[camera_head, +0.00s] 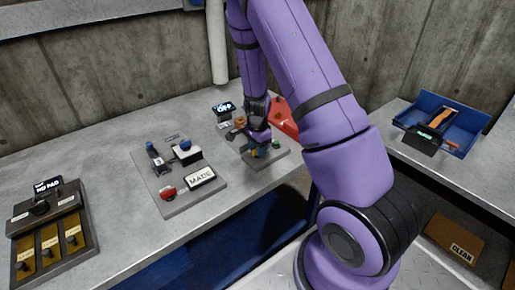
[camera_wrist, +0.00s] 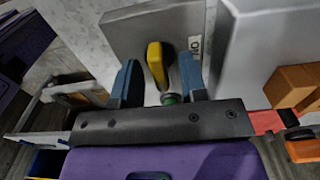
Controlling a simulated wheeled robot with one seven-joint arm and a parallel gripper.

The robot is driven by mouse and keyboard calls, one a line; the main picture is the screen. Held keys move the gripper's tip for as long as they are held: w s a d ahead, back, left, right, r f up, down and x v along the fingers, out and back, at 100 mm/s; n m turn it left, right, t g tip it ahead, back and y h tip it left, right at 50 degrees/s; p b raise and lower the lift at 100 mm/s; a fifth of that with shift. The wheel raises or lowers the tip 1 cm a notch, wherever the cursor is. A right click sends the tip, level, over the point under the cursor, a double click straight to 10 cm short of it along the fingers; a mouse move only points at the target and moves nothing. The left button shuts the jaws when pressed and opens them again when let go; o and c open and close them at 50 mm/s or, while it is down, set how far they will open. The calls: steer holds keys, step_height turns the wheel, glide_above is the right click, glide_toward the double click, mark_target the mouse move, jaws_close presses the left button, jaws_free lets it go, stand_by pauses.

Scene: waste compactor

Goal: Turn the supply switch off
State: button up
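A yellow lever handle (camera_wrist: 155,62), which looks like the supply switch, stands on a grey plate (camera_wrist: 125,35) in the wrist view. A white label (camera_wrist: 195,46) beside it seems to read ON, turned sideways. My gripper (camera_wrist: 159,72) is open, with one blue fingertip on each side of the lever and gaps visible between. Contact cannot be made out. In the head view my gripper (camera_head: 256,143) is low over a small grey plate (camera_head: 276,156) on the bench, and my arm hides part of that area. A small green part (camera_wrist: 171,98) shows below the lever.
A small display (camera_head: 223,107) reading OFF stands just left of my gripper. A panel with red and blue controls (camera_head: 172,207) and a MADE sign lies further left. A red object (camera_head: 284,118) is behind my gripper. A blue tray (camera_head: 466,121) stands on the right bench.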

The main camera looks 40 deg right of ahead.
step_height(320, 180, up, 11)
stand_by(0.6)
steer(key=shift+f, duration=0.15)
